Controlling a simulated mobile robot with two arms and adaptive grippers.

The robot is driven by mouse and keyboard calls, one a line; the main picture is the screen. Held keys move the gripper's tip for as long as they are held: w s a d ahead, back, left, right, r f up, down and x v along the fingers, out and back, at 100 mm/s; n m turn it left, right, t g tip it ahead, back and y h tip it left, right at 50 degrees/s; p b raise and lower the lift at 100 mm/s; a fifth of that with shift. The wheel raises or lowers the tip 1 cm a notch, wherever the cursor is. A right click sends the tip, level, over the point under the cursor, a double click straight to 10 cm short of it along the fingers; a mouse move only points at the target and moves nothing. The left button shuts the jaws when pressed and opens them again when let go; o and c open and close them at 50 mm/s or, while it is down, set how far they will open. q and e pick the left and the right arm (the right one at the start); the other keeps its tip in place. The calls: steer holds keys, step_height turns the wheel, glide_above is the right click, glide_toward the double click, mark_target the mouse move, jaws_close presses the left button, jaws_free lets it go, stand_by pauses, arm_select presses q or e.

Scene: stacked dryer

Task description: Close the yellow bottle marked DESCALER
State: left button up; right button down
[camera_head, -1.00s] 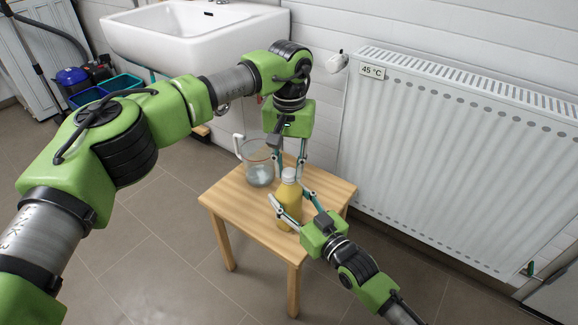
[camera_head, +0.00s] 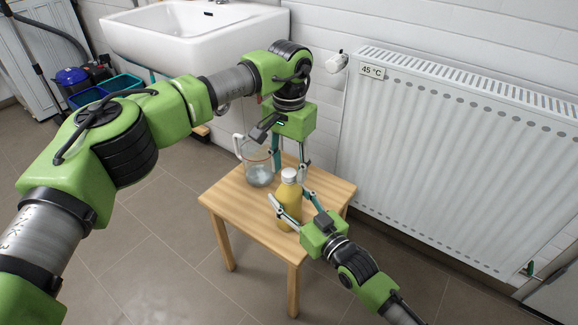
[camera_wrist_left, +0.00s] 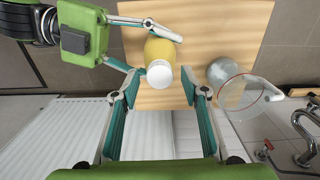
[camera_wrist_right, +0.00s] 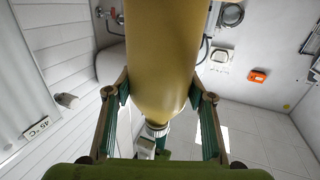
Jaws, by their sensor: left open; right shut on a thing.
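The yellow bottle (camera_head: 288,204) stands upright on a small wooden table, with a white cap (camera_head: 289,174) on its top. I cannot tell how tightly the cap sits, and no marking is readable. My right gripper (camera_head: 289,196) is shut around the bottle's body; the bottle also fills the right wrist view (camera_wrist_right: 162,60). My left gripper (camera_head: 290,162) points down above the cap, its fingers open. In the left wrist view the cap (camera_wrist_left: 160,74) lies between the left fingertips, with a gap on each side.
The wooden table (camera_head: 232,198) also bears a glass jug (camera_head: 258,170) behind and left of the bottle, close to my left fingers. A white radiator (camera_head: 460,150) is on the right and a white sink (camera_head: 195,35) behind. The table's front left is clear.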

arm_select(q)
steer(key=shift+r, duration=2.25)
steer(key=shift+c, duration=0.4)
